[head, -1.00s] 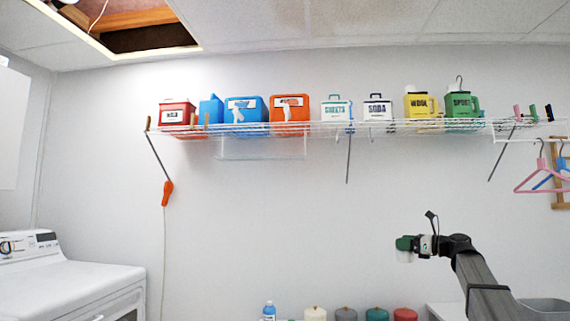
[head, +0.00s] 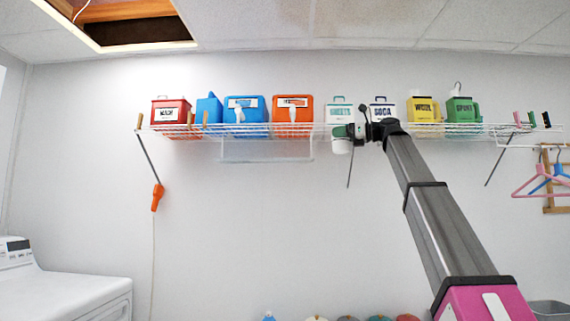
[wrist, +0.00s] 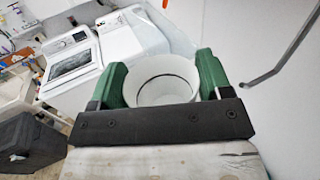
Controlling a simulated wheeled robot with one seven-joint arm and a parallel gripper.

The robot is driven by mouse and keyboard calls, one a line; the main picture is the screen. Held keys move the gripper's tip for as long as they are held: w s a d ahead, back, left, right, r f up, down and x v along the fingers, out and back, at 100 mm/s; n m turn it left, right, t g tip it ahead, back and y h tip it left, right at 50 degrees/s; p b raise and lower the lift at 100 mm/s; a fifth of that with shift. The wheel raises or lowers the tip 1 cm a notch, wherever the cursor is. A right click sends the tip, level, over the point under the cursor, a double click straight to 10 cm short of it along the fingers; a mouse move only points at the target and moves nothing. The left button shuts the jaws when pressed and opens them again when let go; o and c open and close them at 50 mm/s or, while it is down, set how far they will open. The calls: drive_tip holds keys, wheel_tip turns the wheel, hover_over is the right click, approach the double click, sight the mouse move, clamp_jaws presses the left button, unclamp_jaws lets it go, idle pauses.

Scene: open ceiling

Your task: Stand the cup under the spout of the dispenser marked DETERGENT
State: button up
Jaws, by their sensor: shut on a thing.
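The white cup (wrist: 165,88) is between the green fingers of my gripper (wrist: 161,76) in the wrist view, its round mouth showing. In the head view my gripper (head: 346,131) is at shelf height, with the cup (head: 341,147) just below the shelf line. A blue box dispenser (head: 246,104) and an orange box dispenser (head: 292,103) stand on the wire shelf to its left, each with a white spout at its front. The spouts partly cover their labels, so I cannot read which one says DETERGENT. The cup is right of both spouts.
The wire shelf (head: 215,130) also holds a red WASH box (head: 170,112), a blue jug (head: 209,108), and SHEETS, SODA, WOOL and SPORT containers. A clear tray (head: 265,151) hangs beneath the dispensers. A slanted brace (head: 350,170) is below the cup. The wall below is mostly bare.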

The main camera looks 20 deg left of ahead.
drive_tip(key=shift+s+a+r, duration=0.25)
drive_tip(key=shift+a+r, duration=0.5)
drive_tip(key=shift+r, duration=0.1)
drive_tip(key=w+a+f, duration=0.1)
drive_tip(key=a, duration=0.4)
drive_tip(key=w+a+f, duration=0.1)
drive_tip(key=a, duration=0.5)
drive_tip(key=a+f, duration=0.1)
drive_tip(key=a, duration=0.5)
drive_tip(key=shift+w+a+f, duration=0.1)
drive_tip(key=shift+w+f, duration=0.25)
drive_tip(key=shift+w, duration=0.05)
drive_tip(key=o, duration=0.9)
